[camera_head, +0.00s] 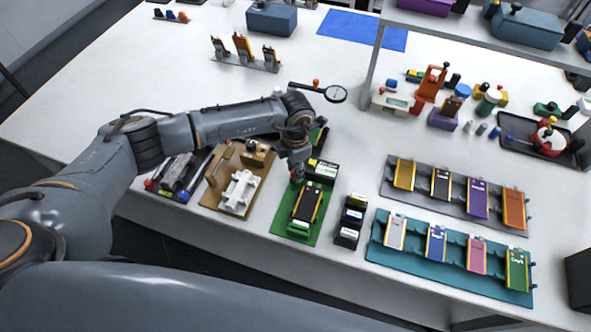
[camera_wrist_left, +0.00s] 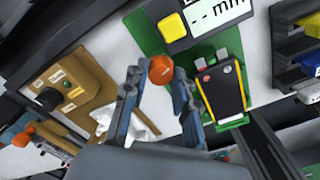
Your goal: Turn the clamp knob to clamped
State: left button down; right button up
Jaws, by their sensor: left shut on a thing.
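My left gripper (camera_head: 297,172) reaches down beside the green gauge station (camera_head: 281,222). In the left wrist view its two fingers (camera_wrist_left: 159,78) are shut on an orange ball knob (camera_wrist_left: 161,69), with one finger on each side. What the ball joins to is hidden. A tan box (camera_head: 257,152) stands on the brown board left of the gripper. In the left wrist view a dark round knob (camera_wrist_left: 73,89) with small labels around it sits on this box, apart from the fingers. Its setting is too small to read. My right gripper is not in view.
A black and yellow pouch cell (camera_head: 307,204) lies on the green station, beside a display (camera_wrist_left: 205,14). A white fixture (camera_head: 240,190) sits on the brown board. Dark stacked trays (camera_head: 350,221) stand right of the station. A magnifier (camera_head: 336,94) is behind the arm.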

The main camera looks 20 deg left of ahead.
pick_arm(q)
jog(key=shift+f+m+b, duration=0.15)
jog(key=shift+m+b, duration=0.45)
jog(key=shift+m, duration=0.1)
jog(key=shift+r, duration=0.2)
jog(key=c, duration=1.3)
grip_release()
jog(key=shift+c, duration=0.2)
notch_tip(320, 180, up, 12)
